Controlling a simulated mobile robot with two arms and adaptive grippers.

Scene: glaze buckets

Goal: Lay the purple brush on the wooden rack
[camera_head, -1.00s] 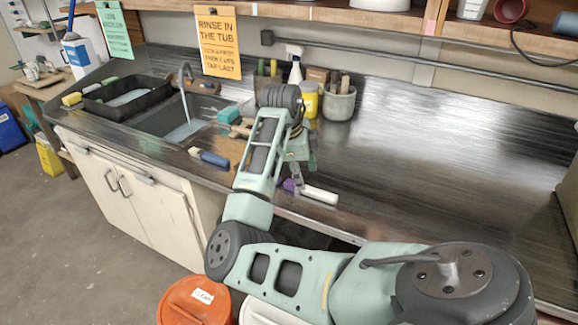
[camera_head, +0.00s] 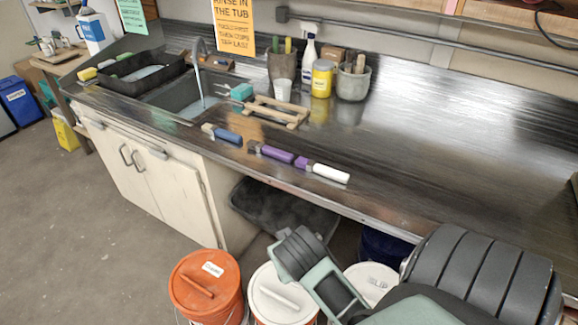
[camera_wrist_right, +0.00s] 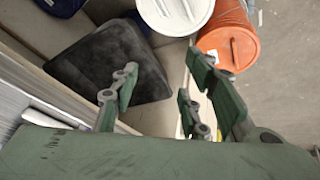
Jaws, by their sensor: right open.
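The purple-handled brush (camera_head: 277,153) lies on the steel counter near its front edge. It is between a blue-handled brush (camera_head: 227,135) and a white-handled brush with a purple end (camera_head: 328,172). The wooden rack (camera_head: 272,110) is a slatted frame on the counter behind them, with no brush on it. My right gripper (camera_wrist_right: 160,78) is open and empty in the wrist view, low in front of the counter, above the buckets and a dark tray. It is out of the head view, where only my arm shows. My left gripper is in neither view.
An orange bucket (camera_head: 206,287), a white bucket (camera_head: 282,296) and another white lidded bucket (camera_head: 371,283) stand below the counter. A dark tray (camera_head: 285,210) is under it. Cups, a yellow jar (camera_head: 322,78) and a crock (camera_head: 353,82) stand behind the rack. The counter's right side is clear.

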